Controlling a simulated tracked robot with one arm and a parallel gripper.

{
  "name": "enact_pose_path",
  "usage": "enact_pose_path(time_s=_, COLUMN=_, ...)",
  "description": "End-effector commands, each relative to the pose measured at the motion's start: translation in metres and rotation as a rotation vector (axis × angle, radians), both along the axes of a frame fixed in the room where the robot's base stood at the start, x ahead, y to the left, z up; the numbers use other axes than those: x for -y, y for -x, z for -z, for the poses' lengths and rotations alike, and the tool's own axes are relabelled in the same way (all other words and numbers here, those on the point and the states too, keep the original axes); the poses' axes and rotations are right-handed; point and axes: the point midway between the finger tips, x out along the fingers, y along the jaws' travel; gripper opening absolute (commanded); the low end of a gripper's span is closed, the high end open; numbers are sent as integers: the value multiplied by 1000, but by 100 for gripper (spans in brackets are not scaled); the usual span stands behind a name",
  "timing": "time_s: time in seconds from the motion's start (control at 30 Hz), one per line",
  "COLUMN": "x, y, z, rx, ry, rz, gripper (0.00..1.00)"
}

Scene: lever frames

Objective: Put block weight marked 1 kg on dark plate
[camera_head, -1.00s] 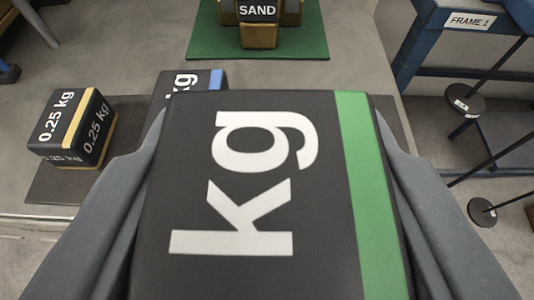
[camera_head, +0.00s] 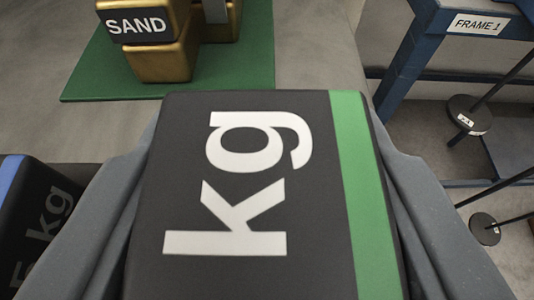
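My gripper (camera_head: 268,150) is shut on a large dark block (camera_head: 255,265) with white "kg" lettering and a green stripe along its right side. The grey fingers press its left and right sides. Its number is not visible. At the right, a dark round plate (camera_head: 482,112) with a small white label sits on a thin rod, and a second dark round plate (camera_head: 484,230) shows lower down. Both are apart from my gripper. I cannot tell which of them is the task's dark plate.
A blue frame labelled FRAME 1 (camera_head: 420,45) stands at the upper right. A green mat (camera_head: 90,85) bears gold blocks, one labelled SAND (camera_head: 160,60). Another dark block with a blue stripe (camera_head: 35,225) is close to my gripper's left. Grey surface lies clear ahead.

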Motion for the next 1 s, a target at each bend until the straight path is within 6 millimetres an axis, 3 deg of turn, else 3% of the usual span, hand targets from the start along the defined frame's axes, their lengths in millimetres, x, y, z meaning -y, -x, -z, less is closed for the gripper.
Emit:
enact_pose_path(time_s=0.37, x=0, y=0, z=3, rx=5, ry=0, rz=0, gripper=0)
enact_pose_path(time_s=0.4, x=0, y=0, z=3, rx=4, ry=0, rz=0, gripper=50)
enact_pose_path(time_s=0.47, x=0, y=0, z=3, rx=3, ry=0, rz=0, gripper=64)
enact_pose_path(time_s=0.8, x=0, y=1, z=2, rx=2, ry=0, rz=0, gripper=64)
enact_pose_path(time_s=1.0, x=0, y=16, z=-6, rx=3, ry=0, rz=0, gripper=64)
